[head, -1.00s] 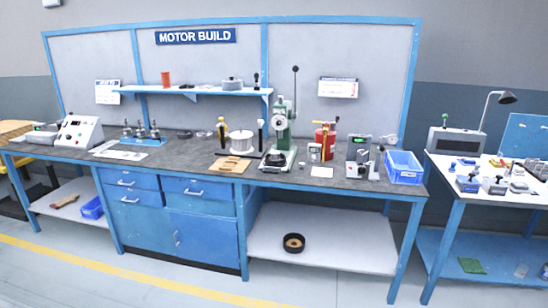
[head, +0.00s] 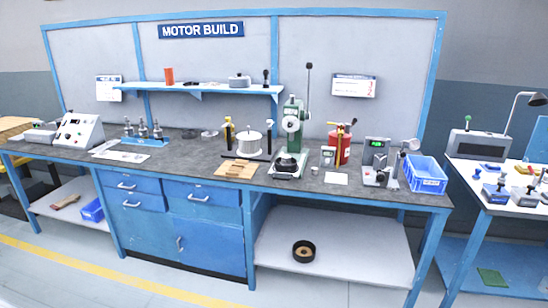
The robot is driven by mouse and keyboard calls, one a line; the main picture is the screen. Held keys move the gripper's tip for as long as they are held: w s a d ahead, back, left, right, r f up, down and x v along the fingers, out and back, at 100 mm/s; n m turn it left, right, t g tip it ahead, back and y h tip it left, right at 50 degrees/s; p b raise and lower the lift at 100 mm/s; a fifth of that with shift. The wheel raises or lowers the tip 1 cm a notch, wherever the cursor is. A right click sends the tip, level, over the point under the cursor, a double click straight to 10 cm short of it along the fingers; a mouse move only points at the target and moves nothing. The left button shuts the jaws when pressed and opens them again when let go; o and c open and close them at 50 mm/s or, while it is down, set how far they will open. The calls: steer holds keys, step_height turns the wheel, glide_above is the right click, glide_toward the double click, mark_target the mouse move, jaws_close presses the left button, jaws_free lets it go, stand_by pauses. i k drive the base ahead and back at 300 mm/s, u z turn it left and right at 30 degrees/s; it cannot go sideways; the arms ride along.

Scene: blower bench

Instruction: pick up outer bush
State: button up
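I cannot make out for certain which part is the outer bush; things on the bench (head: 200,165) are small at this distance. A small silver cylinder (head: 314,170) stands right of the green arbor press (head: 292,130). Small ring-like parts (head: 209,133) lie behind the middle of the bench. A black ring-shaped part with a tan middle (head: 304,251) sits on the lower shelf. My gripper is not in view.
Tools, a red canister (head: 340,147) and a blue bin (head: 426,174) crowd the bench's right half. A second table (head: 500,205) stands at the right, with a gap between. The floor in front (head: 150,285) is clear.

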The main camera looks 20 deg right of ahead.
mark_target(285, 159)
steer(key=u, duration=0.6)
steer(key=i, duration=1.1)
steer(key=u, duration=0.2)
